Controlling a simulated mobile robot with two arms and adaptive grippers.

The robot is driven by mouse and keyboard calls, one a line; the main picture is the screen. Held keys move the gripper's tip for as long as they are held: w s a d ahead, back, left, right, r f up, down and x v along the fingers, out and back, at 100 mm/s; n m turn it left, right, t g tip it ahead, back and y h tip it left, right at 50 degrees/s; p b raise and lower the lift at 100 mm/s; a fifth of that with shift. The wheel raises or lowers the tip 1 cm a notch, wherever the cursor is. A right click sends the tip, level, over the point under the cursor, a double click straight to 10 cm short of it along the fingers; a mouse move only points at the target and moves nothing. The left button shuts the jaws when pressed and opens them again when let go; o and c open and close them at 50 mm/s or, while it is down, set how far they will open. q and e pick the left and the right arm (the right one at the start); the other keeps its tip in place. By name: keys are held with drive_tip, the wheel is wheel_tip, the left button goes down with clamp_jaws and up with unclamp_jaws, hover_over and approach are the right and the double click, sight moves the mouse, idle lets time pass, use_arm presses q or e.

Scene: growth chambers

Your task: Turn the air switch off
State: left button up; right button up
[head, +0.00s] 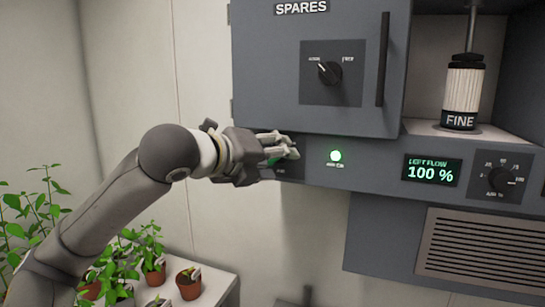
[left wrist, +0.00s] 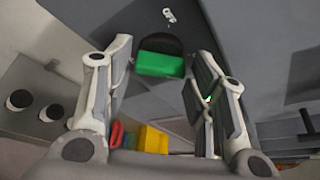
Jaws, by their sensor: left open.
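The air switch is a green rocker in a dark housing (left wrist: 160,64). In the left wrist view it lies ahead, between the fingers of my left gripper. In the head view it is mostly hidden behind that gripper, with a little green showing. My left gripper (head: 291,146) is open and empty, its fingers at the switch panel below the cabinet door. Contact with the switch cannot be told. A lit green lamp (head: 335,156) sits just right of the gripper; its small label seems to read air on. My right gripper is not in view.
A SPARES cabinet door (head: 280,95) with a knob (head: 329,73) and a dark handle (head: 383,60) is above. To the right are a LEFT FLOW display (head: 431,173) reading 100 %, a dial (head: 501,179) and a vent grille (head: 480,250). Potted plants (head: 188,283) stand low at left.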

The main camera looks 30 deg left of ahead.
use_arm(q)
drive_tip(key=c, duration=0.7)
drive_tip(key=shift+c, duration=0.2)
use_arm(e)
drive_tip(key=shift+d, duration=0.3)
